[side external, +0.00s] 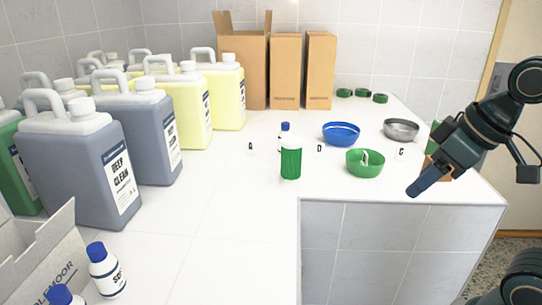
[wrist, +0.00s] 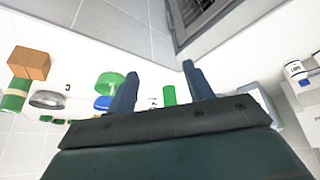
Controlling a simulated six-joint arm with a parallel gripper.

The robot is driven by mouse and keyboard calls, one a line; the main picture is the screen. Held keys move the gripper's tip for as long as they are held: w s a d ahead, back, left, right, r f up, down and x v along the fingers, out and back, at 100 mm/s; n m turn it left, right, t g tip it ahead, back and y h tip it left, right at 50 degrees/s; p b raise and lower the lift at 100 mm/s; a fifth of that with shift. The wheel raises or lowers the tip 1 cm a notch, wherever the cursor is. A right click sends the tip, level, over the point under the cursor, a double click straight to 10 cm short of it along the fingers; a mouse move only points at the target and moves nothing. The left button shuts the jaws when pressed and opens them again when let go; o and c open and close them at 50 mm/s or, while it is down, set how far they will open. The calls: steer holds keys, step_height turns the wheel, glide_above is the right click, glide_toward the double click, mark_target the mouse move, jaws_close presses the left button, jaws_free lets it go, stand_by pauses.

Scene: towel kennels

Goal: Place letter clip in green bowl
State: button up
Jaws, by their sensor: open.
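The green bowl (side external: 353,170) stands near the counter's front edge in the side view, and it also shows in the wrist view (wrist: 110,78). A small pale upright piece (side external: 364,158), possibly a letter clip, shows inside the bowl; its letter cannot be read. Small white pieces with dark letters stand on the counter: one like A (side external: 250,147), one like D (side external: 319,148) and one like C (side external: 401,153). My gripper (side external: 413,191) is right of the green bowl, apart from it, pointing down-left. In the wrist view its fingers (wrist: 160,70) are open with nothing between them.
A blue bowl (side external: 341,134) and a grey metal bowl (side external: 401,129) stand behind. Large jugs (side external: 85,170) crowd the left. Cardboard boxes (side external: 285,70) stand at the back. The centre-left counter is clear.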

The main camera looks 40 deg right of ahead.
steer(key=shift+s+d+f+m, duration=0.1)
steer(key=shift+s+f+m, duration=0.2)
steer(key=shift+s, duration=0.35)
steer(key=shift+s+d+f+m, duration=0.1)
steer(key=shift+s+f+m, duration=0.15)
steer(key=shift+s, duration=0.35)
